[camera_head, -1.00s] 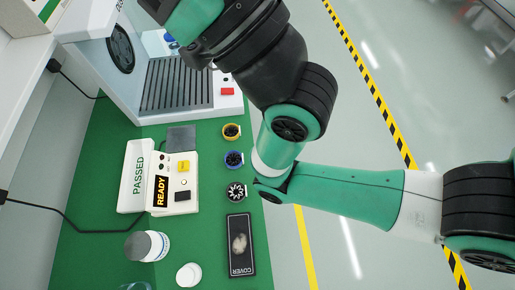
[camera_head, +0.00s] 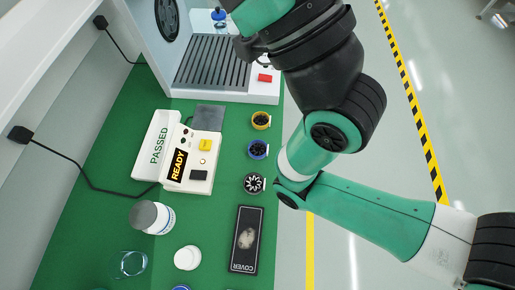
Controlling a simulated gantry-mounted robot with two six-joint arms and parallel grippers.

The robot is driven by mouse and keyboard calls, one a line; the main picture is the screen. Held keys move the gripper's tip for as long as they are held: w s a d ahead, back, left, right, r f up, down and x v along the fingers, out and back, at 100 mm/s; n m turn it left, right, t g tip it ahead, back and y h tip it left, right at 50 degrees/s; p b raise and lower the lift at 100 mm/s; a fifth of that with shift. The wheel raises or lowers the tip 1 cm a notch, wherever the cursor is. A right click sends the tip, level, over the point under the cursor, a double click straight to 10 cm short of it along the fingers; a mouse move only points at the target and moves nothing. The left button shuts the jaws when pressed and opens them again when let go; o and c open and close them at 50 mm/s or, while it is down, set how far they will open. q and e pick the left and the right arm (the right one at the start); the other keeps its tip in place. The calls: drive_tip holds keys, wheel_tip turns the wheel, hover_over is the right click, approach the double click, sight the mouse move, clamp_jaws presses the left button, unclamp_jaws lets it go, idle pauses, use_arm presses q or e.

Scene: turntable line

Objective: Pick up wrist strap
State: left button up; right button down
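A thin teal-blue ring (camera_head: 128,264), partly see-through, lies on the green mat (camera_head: 92,222) at the lower left; it may be the wrist strap, but I cannot tell for sure. A blue item (camera_head: 181,287) is cut off by the bottom edge. The white tester (camera_head: 190,160) reading READY stands on the mat, with a PASSED panel (camera_head: 160,145) beside it. My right arm comes in from the right and bends up past the top edge. Neither gripper can be made out.
Yellow, blue and black-white small wheels (camera_head: 255,183) line the mat's right edge. A white cabinet (camera_head: 150,60) with a grille stands at the back.

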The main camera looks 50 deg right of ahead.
idle(0.4)
use_arm(q)
drive_tip(key=o, duration=0.8)
